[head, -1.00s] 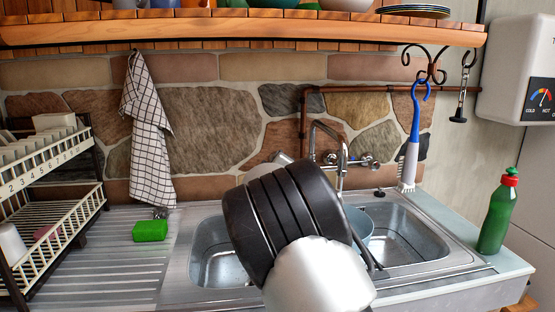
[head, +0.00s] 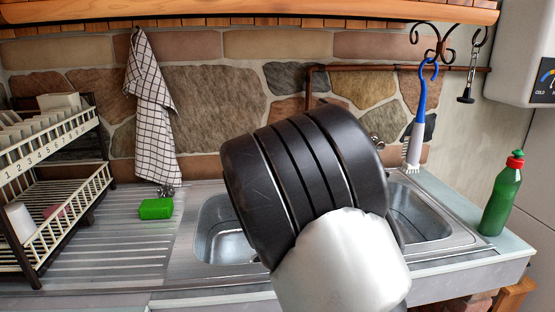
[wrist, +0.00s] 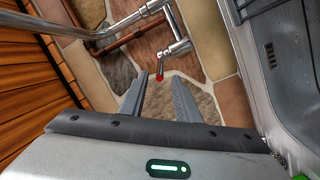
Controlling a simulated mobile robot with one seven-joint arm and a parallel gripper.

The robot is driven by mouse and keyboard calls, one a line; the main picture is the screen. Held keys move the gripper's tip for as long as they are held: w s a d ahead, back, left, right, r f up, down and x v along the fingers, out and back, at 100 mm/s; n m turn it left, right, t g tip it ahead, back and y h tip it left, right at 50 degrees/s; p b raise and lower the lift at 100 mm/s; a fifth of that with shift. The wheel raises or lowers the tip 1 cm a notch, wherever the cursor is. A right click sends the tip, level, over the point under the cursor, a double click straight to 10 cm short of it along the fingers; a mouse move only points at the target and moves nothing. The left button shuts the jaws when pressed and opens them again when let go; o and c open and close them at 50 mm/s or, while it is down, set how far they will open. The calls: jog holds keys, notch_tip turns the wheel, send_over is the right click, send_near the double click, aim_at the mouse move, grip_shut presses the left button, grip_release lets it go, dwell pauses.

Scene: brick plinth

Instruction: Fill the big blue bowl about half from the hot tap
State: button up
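In the wrist view my gripper (wrist: 161,77) is open, its two grey fingers apart with nothing held between them. A chrome tap handle with a red tip (wrist: 160,79) shows in the gap at the fingertips; I cannot tell whether it lies between them or beyond. The chrome tap body (wrist: 178,46) is fixed to the stone wall, and the curved spout (wrist: 95,33) runs at upper left. In the head view my arm hides my gripper, the spout and most of the tap. The blue bowl is hidden now. No running water is visible.
The steel sink has a left basin (head: 222,236) and a right basin (head: 425,222). A blue-handled brush (head: 416,125) hangs from a hook. A green bottle (head: 502,195) stands at right, a green sponge (head: 156,208) on the drainboard, and a dish rack (head: 60,190) at left.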

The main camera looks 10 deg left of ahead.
jog(key=s+p, duration=0.1)
jog(key=s, duration=1)
jog(key=shift+d, duration=0.4)
jog(key=shift+w, duration=0.1)
dwell(6.4)
